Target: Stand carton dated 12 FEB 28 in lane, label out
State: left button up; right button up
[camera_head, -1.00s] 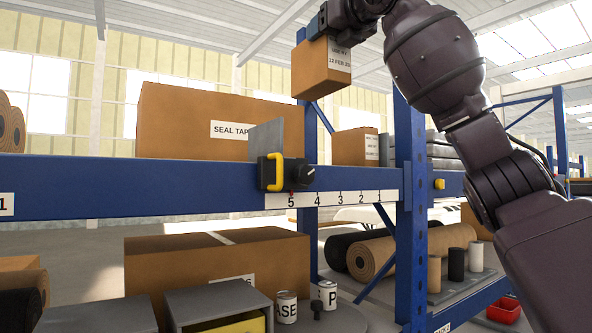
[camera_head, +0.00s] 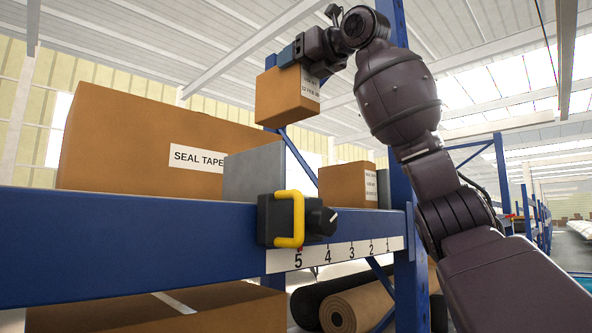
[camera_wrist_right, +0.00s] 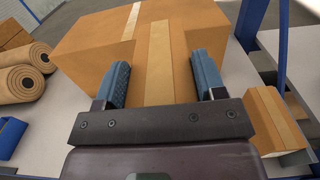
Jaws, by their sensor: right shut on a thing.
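The held carton (camera_head: 282,98) is a small brown box with a white label on its right face; the label's lower line looks like 12 FEB 28. My right gripper (camera_head: 289,56) is shut on its upper part and holds it in the air above the shelf, nearly upright. In the right wrist view the blue fingers (camera_wrist_right: 161,82) flank the carton (camera_wrist_right: 158,65), which has a pale tape strip. The lane area lies above the number strip (camera_head: 335,253) marked 5 to 1, right of a grey divider plate (camera_head: 252,174). My left gripper is out of view.
Another labelled carton (camera_head: 343,185) stands on the shelf right of the divider. A large SEAL TAPE carton (camera_head: 125,150) fills the left. A black unit with a yellow handle (camera_head: 290,220) sits on the blue beam (camera_head: 130,245). A blue post (camera_head: 405,265) stands at right.

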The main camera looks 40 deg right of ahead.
pick_arm(q)
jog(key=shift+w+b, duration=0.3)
jog(key=shift+b, duration=0.2)
pick_arm(e)
notch_tip(320, 180, down, 18)
dwell(0.5)
jog(key=shift+f, duration=0.15)
jog(key=o, duration=1.3)
jog(key=shift+f, duration=0.1)
jog(key=shift+c, duration=0.2)
jog(key=shift+o, duration=1)
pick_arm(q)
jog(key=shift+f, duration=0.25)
